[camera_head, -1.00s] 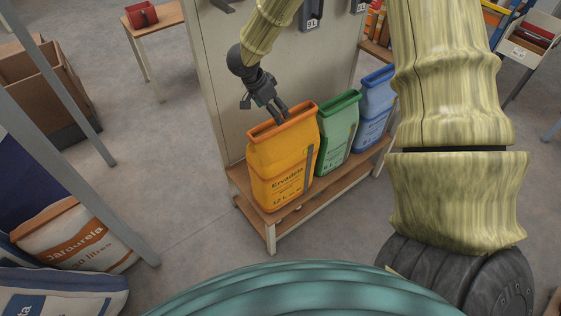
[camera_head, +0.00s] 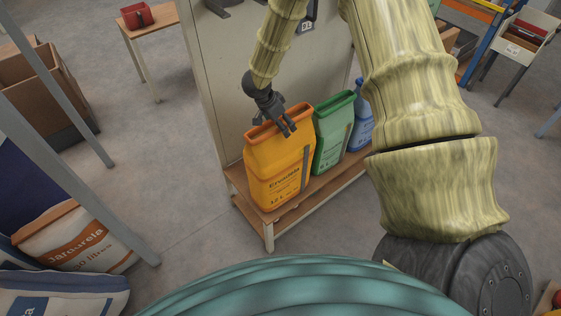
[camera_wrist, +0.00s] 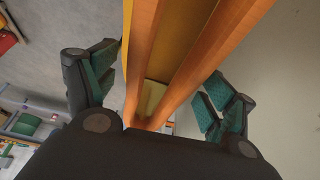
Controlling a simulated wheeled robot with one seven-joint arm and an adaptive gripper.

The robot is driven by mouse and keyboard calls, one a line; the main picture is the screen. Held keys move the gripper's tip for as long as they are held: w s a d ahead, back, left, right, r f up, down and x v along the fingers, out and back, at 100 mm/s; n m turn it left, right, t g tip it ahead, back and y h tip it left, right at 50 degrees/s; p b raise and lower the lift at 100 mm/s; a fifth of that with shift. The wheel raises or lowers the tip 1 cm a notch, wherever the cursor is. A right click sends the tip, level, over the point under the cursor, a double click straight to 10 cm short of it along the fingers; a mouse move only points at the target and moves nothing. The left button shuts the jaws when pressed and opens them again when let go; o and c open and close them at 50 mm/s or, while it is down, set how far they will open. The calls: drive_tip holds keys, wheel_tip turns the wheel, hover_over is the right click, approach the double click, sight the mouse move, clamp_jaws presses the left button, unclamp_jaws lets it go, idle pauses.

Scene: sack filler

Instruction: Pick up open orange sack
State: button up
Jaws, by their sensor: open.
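The open orange sack (camera_head: 278,172) stands upright at the left end of a low wooden shelf (camera_head: 287,213). My gripper (camera_head: 288,129) is at the sack's top rim, pointing down, in the head view. In the wrist view the open orange mouth of the sack (camera_wrist: 145,60) runs between the two spread, green-padded fingers of my gripper (camera_wrist: 160,92). One finger is on each side of the sack's mouth, with visible gaps to it. The jaws are open and hold nothing. Part of the sack's far rim is hidden behind the gripper in the head view.
A green sack (camera_head: 331,135) stands close to the right of the orange one, then a blue sack (camera_head: 360,128) partly hidden by my arm. A pale panel (camera_head: 232,75) rises behind the shelf. Filled sacks (camera_head: 75,240) lie at lower left beside a grey post (camera_head: 75,180).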

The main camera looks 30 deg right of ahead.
drive_tip(key=shift+f, duration=0.3)
idle(0.7)
drive_tip(key=c, duration=1.3)
drive_tip(key=shift+r, duration=0.15)
